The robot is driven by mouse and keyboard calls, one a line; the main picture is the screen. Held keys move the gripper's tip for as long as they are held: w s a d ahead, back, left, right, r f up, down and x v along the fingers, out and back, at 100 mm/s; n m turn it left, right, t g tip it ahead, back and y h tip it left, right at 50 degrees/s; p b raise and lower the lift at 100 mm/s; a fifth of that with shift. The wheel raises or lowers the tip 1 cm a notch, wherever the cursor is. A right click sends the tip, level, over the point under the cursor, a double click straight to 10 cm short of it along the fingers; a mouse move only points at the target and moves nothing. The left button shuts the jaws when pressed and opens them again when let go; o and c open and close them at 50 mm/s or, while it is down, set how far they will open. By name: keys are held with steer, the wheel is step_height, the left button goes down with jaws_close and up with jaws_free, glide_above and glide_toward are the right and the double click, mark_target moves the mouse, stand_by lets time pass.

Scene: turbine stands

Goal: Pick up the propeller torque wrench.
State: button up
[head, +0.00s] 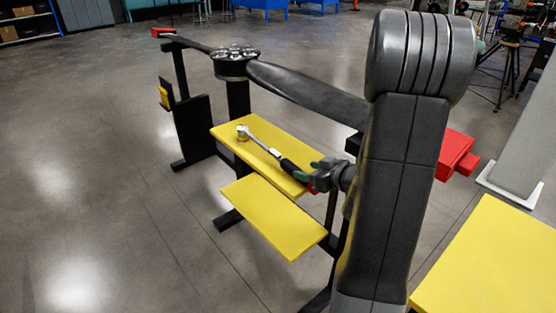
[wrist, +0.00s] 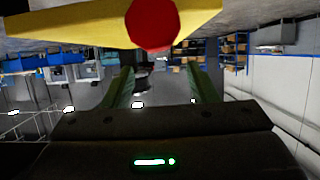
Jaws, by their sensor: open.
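The propeller torque wrench (head: 262,143) lies on the upper yellow shelf (head: 222,131) in the head view. Its silver ratchet head is at the far left end, and its dark handle with a red end points toward my gripper. My gripper (head: 316,173) is at the handle end of the shelf, close to the red end; the exact gap is hard to tell. In the wrist view my gripper (wrist: 160,72) shows two green fingers spread apart with nothing between them. A round red end, apparently the wrench's handle end (wrist: 153,22), shows large beyond them against the yellow shelf (wrist: 75,24).
A lower yellow shelf (head: 272,214) sits below the upper one. A dark propeller (head: 305,88) on a black stand runs above and behind the wrench. A yellow surface (head: 495,265) is at the lower right. Floor at the left is clear.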

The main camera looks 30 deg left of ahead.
mark_target(291, 164)
steer(key=x, duration=0.5)
steer(key=b+x, duration=0.1)
steer(key=x, duration=0.1)
steer(key=shift+w+a+r, duration=0.15)
steer(key=shift+a+r, duration=0.1)
steer(key=shift+a, duration=0.05)
steer(key=shift+r, duration=0.1)
jaws_close()
